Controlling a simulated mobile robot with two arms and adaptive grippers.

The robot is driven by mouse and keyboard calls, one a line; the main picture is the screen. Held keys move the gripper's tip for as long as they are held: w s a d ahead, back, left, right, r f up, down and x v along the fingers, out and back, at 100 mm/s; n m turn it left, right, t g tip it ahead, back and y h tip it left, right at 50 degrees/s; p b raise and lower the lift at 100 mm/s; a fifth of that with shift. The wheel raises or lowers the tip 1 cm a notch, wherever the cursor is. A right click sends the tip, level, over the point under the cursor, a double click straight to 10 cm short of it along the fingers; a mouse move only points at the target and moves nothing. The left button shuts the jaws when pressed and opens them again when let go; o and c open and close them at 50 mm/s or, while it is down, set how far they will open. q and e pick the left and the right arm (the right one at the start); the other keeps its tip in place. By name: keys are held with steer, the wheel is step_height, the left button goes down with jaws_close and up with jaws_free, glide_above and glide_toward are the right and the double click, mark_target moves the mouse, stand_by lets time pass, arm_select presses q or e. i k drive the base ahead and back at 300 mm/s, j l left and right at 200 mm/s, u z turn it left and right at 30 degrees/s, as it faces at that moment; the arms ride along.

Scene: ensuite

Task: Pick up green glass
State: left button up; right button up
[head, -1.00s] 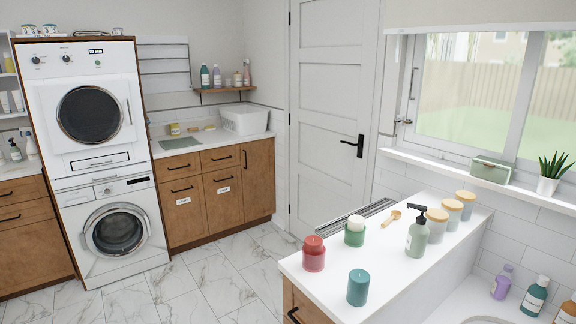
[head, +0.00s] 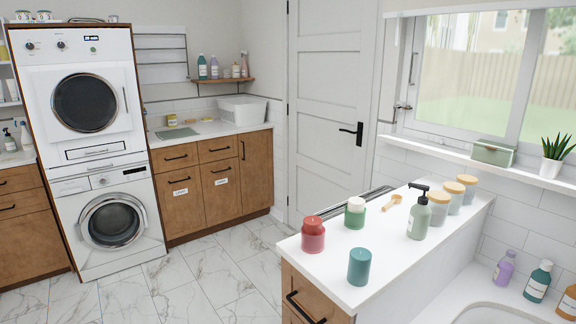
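A green glass jar (head: 355,218) with a white candle or lid in its top stands upright on the white counter at the right. A red jar (head: 313,236) stands to its left and a teal cylinder (head: 359,267) stands in front of it. Neither of my grippers shows in the head view, so I cannot see their state.
The white counter (head: 410,251) also holds a wooden scoop (head: 392,201), a pump bottle (head: 418,217) and several wooden-lidded jars (head: 454,197). A bathtub (head: 490,313) lies to the right. The marble floor (head: 215,277) left of the counter is clear.

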mark_target(352, 221)
steer(key=i+j+z, duration=0.15)
steer(key=i+z, duration=0.2)
steer(key=i+j+z, duration=0.3)
